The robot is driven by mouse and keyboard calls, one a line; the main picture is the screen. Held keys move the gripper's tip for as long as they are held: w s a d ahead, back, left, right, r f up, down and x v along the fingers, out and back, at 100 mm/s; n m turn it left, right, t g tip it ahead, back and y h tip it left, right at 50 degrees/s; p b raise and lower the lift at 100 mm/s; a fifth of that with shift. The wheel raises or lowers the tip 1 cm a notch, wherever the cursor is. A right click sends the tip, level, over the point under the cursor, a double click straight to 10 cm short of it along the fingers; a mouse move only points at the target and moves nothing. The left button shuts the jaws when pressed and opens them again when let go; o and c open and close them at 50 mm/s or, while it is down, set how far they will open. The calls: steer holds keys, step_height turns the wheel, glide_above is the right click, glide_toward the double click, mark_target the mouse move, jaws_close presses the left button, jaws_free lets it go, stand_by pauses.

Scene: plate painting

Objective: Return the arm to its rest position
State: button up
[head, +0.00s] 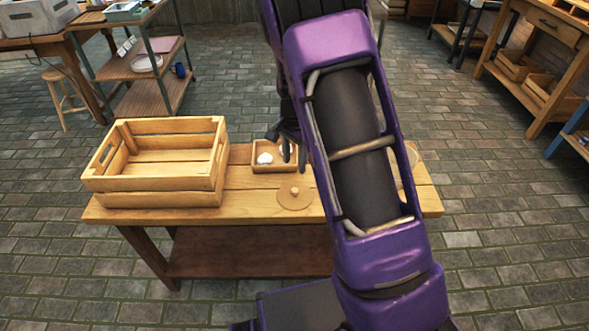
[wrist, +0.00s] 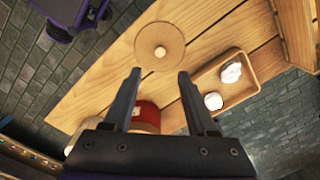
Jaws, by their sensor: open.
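My purple arm rises across the middle of the head view and bends over the worktable (head: 240,197). My gripper (head: 289,146) hangs over the table near a small wooden tray (head: 262,169) with white lumps in it. In the wrist view my gripper (wrist: 157,72) has its two dark fingers spread apart, with nothing held between them. A round wooden lid with a knob (wrist: 160,46) lies flat on the table beyond the fingertips. A red round thing (wrist: 147,114) shows partly between the fingers; my gripper hides much of it.
A large slatted wooden crate (head: 150,191) stands on the table's left part. My arm hides part of the table's right side. A shelf cart (head: 145,68) and a stool (head: 64,84) stand at the back left, a workbench (head: 540,60) at the right. Paved floor between them is open.

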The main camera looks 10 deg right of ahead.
steer(key=shift+r, duration=0.5)
